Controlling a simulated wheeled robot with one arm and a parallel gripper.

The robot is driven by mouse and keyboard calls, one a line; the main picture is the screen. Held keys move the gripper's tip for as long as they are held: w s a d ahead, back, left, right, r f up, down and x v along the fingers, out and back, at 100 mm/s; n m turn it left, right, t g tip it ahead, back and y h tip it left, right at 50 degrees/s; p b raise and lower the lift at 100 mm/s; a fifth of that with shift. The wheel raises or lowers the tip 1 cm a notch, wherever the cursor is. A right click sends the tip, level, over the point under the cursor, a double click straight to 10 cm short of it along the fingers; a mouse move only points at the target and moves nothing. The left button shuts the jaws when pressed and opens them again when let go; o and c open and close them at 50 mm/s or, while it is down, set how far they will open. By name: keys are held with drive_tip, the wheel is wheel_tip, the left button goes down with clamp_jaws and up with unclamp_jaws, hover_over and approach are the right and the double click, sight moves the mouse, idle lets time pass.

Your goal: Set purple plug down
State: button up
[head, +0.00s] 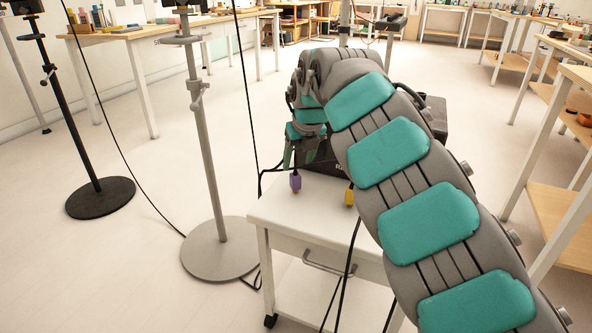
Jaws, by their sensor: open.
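The purple plug (295,182) is upright at the far left part of the white cart top (298,219), with a black cable at its upper end. I cannot tell whether its lower end touches the surface. My gripper (302,150) is at the far end of my arm, above and behind the plug in the picture. It is small and partly hidden by my own arm links. It is open, and the plug appears apart from it. A yellow plug (349,195) is on the same cart, right of the purple one, close to my arm.
A dark box (322,164) is behind the plugs. Black cables hang over the cart's front and left. A grey stand (207,150) and a black stand (84,150) are left of the cart. Workbenches (180,28) line the room. The cart top's front left is clear.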

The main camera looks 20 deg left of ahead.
drive_tip(key=shift+v, duration=2.75)
drive_tip(key=shift+d, duration=0.1)
